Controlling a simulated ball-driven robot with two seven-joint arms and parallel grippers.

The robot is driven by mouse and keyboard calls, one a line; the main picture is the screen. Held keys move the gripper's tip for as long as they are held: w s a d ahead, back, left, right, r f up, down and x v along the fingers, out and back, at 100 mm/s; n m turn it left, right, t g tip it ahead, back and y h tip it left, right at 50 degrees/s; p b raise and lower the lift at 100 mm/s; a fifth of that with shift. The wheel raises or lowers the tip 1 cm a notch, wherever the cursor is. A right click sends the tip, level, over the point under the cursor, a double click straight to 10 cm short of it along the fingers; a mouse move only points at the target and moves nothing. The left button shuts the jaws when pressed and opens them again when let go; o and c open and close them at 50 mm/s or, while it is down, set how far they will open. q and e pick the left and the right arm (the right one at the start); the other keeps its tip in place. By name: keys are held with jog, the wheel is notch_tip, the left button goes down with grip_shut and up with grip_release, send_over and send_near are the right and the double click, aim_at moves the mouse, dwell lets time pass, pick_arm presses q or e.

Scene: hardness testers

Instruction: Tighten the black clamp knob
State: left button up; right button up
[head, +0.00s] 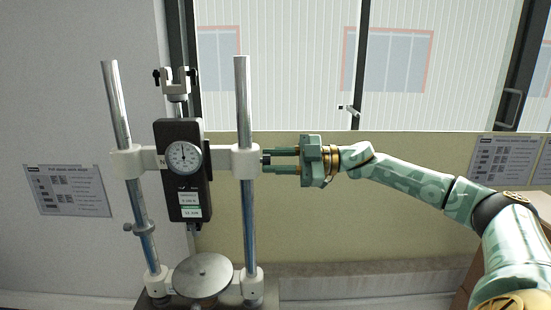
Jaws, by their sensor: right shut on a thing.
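The hardness tester stands at left in the head view, with a black gauge body (182,206) and a round dial (184,157) between two steel columns (243,100). A white crossbar clamp (246,162) wraps the right column. The small black clamp knob (265,160) sticks out of the right side of this clamp. My right gripper (272,160) reaches in from the right, level with the knob, and its two fingers are shut on it. The fingers partly hide the knob. My left gripper is not in view.
A round metal plate (203,275) sits low on the tester's base. A window (400,65) and a beige wall panel (400,225) lie behind. A brown box (465,292) is at lower right. Paper signs (69,190) hang on the walls.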

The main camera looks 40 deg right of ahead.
jog(key=o, duration=1)
jog(key=shift+d, duration=0.1)
jog(key=shift+c, duration=0.2)
jog(key=shift+f, duration=0.1)
jog(key=b+v, duration=1)
jog(key=v, duration=0.6)
jog(key=shift+b, duration=0.3)
jog(key=shift+d, duration=0.15)
